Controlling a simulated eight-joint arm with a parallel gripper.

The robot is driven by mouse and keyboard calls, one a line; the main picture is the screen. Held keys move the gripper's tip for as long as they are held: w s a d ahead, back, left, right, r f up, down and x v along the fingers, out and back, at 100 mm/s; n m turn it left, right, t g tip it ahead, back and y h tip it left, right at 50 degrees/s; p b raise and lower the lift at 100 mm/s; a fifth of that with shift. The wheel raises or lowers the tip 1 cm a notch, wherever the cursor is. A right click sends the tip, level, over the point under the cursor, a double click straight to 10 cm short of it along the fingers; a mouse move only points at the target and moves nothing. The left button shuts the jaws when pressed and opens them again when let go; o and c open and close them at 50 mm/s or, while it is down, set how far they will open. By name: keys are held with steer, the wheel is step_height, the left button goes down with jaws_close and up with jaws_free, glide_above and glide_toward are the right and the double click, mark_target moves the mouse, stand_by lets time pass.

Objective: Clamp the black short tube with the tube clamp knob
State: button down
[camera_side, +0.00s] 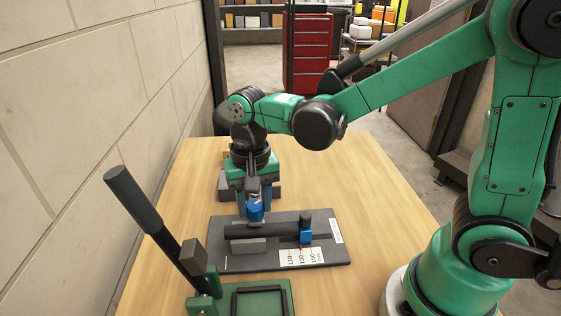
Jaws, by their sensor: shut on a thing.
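The black short tube (240,231) lies level across a dark grey fixture plate (235,263). A blue tube clamp knob (256,212) stands just above and behind the tube. My gripper (254,197) points down from above and is shut on the blue knob; its fingers are partly hidden. I cannot tell whether the knob's lower end touches the tube. A blue stop with a black top (305,232) stands at the tube's right end.
A white scale label (301,257) is at the plate's front. A black lever (137,203) rises at left beside a green frame (290,297). The wooden table (375,190) is clear at right. A stone wall is at left.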

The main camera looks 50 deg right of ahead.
steer(key=m, duration=1.2)
steer(key=shift+m, duration=0.4)
steer(key=m, duration=1.1)
steer(key=shift+m, duration=0.3)
steer(key=shift+c, duration=2.3)
jaws_free()
steer(key=shift+r, duration=0.1)
